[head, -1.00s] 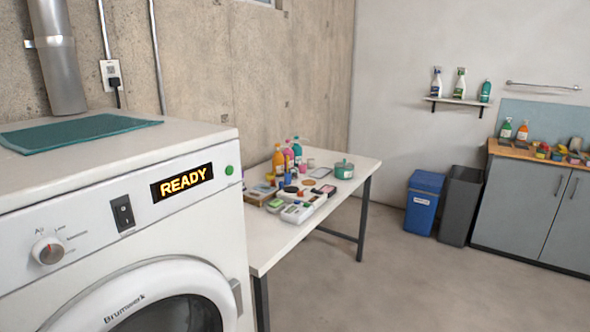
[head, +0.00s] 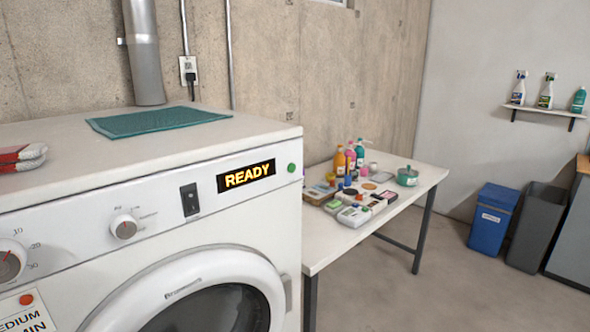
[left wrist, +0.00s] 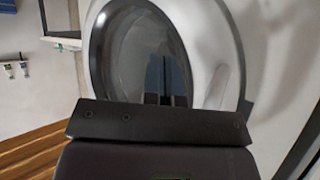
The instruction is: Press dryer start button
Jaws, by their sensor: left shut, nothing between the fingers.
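The white dryer (head: 215,215) fills the lower left of the head view. A small round green button (head: 291,168) is at the right end of its panel, beside a display (head: 246,176) reading "READY". A black rocker switch (head: 190,199) and a white knob (head: 124,227) are to the left. In the left wrist view, my left gripper (left wrist: 165,75) is shut and empty, in front of the round dryer door (left wrist: 125,50). The green button does not show in that view. Neither gripper shows in the head view.
A teal cloth (head: 158,121) and red-and-white items (head: 22,157) lie on the dryer top. At the left edge are a numbered dial (head: 8,262) and a label (head: 25,318). A table (head: 330,248) with bottles and boxes stands right of the dryer.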

